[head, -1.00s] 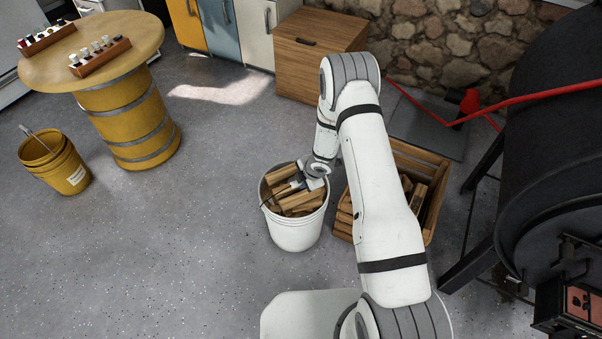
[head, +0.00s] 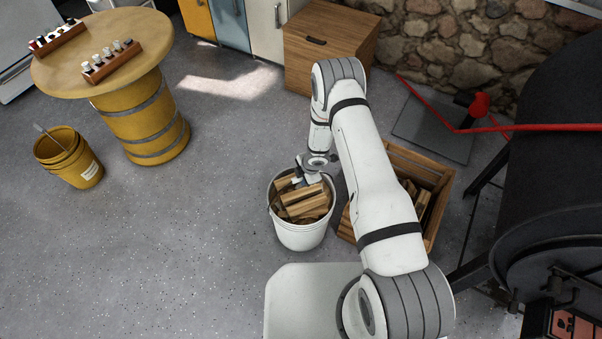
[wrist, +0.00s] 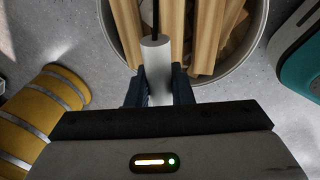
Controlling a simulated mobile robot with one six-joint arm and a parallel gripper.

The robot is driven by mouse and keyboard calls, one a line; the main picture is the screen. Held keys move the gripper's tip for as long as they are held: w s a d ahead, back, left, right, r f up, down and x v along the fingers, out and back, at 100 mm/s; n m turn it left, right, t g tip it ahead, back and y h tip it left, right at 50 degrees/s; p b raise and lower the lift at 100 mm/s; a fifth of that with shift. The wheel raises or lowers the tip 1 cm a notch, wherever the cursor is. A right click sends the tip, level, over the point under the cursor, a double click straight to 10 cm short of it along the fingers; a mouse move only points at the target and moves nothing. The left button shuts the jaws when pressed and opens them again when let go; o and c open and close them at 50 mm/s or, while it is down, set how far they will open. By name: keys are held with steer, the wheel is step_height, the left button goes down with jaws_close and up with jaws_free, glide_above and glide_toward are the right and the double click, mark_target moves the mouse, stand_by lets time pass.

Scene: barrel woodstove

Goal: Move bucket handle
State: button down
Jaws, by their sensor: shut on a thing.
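The white bucket (head: 300,236) stands on the floor, filled with split firewood (head: 303,198). My gripper (head: 308,178) is over the bucket's far side, above the wood, in the head view. In the wrist view my gripper (wrist: 158,92) is shut on the white cylindrical grip of the bucket handle (wrist: 156,58). A thin dark wire of the handle runs up from the grip. The bucket rim (wrist: 214,78) curves beneath and beyond the fingers.
A wooden crate (head: 437,205) with firewood stands right of the bucket, partly behind my arm. The black stove (head: 560,150) is at far right. A yellow barrel table (head: 150,120) and yellow bucket (head: 85,172) stand left. Floor between them and the white bucket is clear.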

steer(key=shift+w+a, duration=0.25)
steer(key=shift+w, duration=0.25)
steer(key=shift+w+a, duration=0.1)
steer(key=shift+a, duration=0.05)
steer(key=c, duration=1.3)
jaws_free()
steer(key=shift+r, duration=0.1)
steer(key=v, duration=0.7)
steer(key=shift+r, duration=0.35)
